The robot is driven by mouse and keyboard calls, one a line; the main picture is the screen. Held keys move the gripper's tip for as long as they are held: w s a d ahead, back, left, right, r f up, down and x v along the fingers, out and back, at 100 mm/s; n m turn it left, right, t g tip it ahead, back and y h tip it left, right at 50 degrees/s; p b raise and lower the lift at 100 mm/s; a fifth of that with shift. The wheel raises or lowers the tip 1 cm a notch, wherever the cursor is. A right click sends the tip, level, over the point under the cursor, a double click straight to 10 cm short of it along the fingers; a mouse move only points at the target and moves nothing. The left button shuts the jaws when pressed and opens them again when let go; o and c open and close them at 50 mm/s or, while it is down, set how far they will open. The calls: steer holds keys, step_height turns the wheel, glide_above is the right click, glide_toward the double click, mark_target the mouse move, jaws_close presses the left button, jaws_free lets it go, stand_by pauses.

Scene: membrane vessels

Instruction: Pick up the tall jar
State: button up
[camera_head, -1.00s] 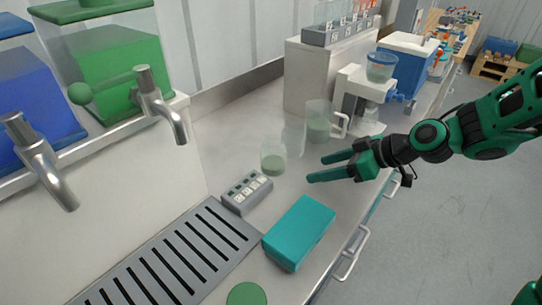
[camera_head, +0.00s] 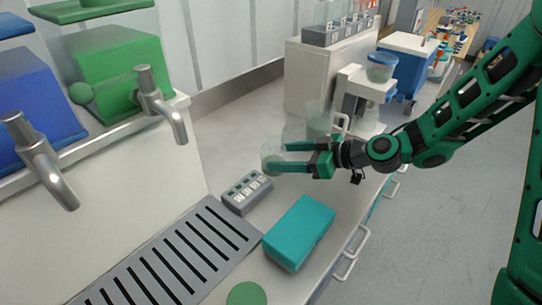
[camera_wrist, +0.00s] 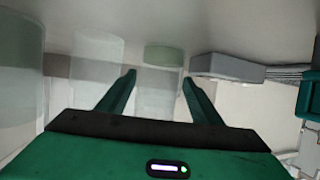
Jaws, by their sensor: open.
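A clear jar with pale green contents (camera_head: 268,148) stands on the counter left of my gripper (camera_head: 281,156) in the head view. In the wrist view, a clear vessel with a green bottom (camera_wrist: 163,54) appears between the two fingertips (camera_wrist: 159,77). My gripper is open, with its fingers level and pointing left at the jar; I cannot tell whether they touch it. A clear handled jug with pale green contents (camera_head: 319,122) stands farther back. Two more translucent shapes (camera_wrist: 95,60) show left in the wrist view. Which vessel is the tall jar is unclear.
A grey button box (camera_head: 247,192) and a slotted drain grate (camera_head: 190,250) lie near the jar. A teal box (camera_head: 300,232) sits in front of my gripper. A white appliance with a clear cup (camera_head: 381,68) stands behind. Two metal taps (camera_head: 165,110) are at left.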

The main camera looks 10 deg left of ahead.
mark_target(270, 145)
steer(key=x, duration=0.4)
steer(key=shift+w+a+f, duration=0.1)
steer(key=shift+a+f, duration=0.1)
steer(key=shift+a, duration=0.15)
steer(key=c, duration=0.8)
steer(key=shift+r, duration=0.1)
steer(key=shift+r, duration=0.5)
steer(key=r, duration=0.3)
steer(key=shift+s+a+r, duration=0.15)
steer(key=shift+s+r, duration=0.15)
steer(key=shift+s, duration=0.05)
steer(key=s+a+r, duration=0.5)
steer(key=s+r, duration=0.1)
steer(key=s, duration=0.3)
steer(key=shift+s, duration=0.2)
steer(key=shift+a+r, duration=0.1)
steer(key=shift+a, duration=0.05)
